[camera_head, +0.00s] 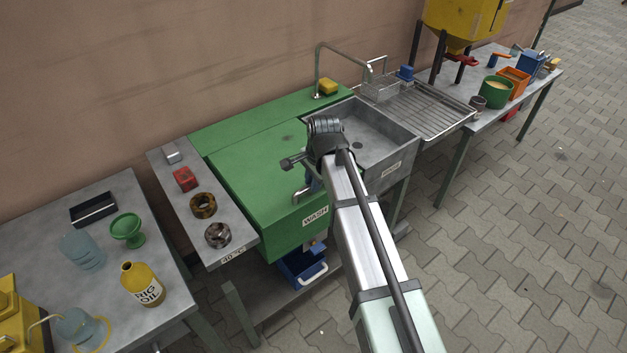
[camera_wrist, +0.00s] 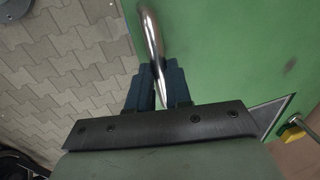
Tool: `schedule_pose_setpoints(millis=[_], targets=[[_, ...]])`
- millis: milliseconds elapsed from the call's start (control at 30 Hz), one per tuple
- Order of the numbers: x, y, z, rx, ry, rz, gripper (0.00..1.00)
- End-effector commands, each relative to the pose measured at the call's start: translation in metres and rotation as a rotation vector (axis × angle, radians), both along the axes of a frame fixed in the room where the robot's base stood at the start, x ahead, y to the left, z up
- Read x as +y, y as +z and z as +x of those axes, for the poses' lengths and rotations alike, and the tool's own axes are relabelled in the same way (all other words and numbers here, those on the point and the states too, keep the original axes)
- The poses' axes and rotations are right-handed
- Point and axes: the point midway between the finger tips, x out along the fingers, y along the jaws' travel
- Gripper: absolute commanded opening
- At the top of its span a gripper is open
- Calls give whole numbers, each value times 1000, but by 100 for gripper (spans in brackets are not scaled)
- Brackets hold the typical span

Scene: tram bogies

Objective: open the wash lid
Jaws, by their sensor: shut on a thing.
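The wash lid (camera_head: 258,164) is the green top of the green washer box, with a "WASH" label (camera_head: 315,216) on the front face. It looks shut, lying flat on the box. In the wrist view the green lid (camera_wrist: 235,50) fills the right side. A shiny curved metal handle (camera_wrist: 151,40) stands at its edge. My gripper (camera_wrist: 160,88) has its two dark blue fingers shut on this handle, one on each side. In the head view my arm hides most of the gripper (camera_head: 310,184) and part of the handle.
A grey sink (camera_head: 385,150) with a tap adjoins the lid on the right. A narrow grey shelf (camera_head: 191,186) with rings and a red block runs along its left. A yellow sponge (camera_head: 328,87) lies behind the lid. A blue crate (camera_head: 298,270) sits below.

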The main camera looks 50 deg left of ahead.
Motion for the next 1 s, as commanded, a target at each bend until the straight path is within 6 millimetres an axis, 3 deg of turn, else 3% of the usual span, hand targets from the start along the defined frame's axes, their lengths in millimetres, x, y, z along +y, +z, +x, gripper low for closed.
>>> schedule_pose_setpoints(millis=[267,467,767,1000], targets=[[0,1,0,0,0,0,0],[4,15,0,-1,0,2,0],[29,77,1,-1,3,7,0],[73,146,2,1,4,12,0]])
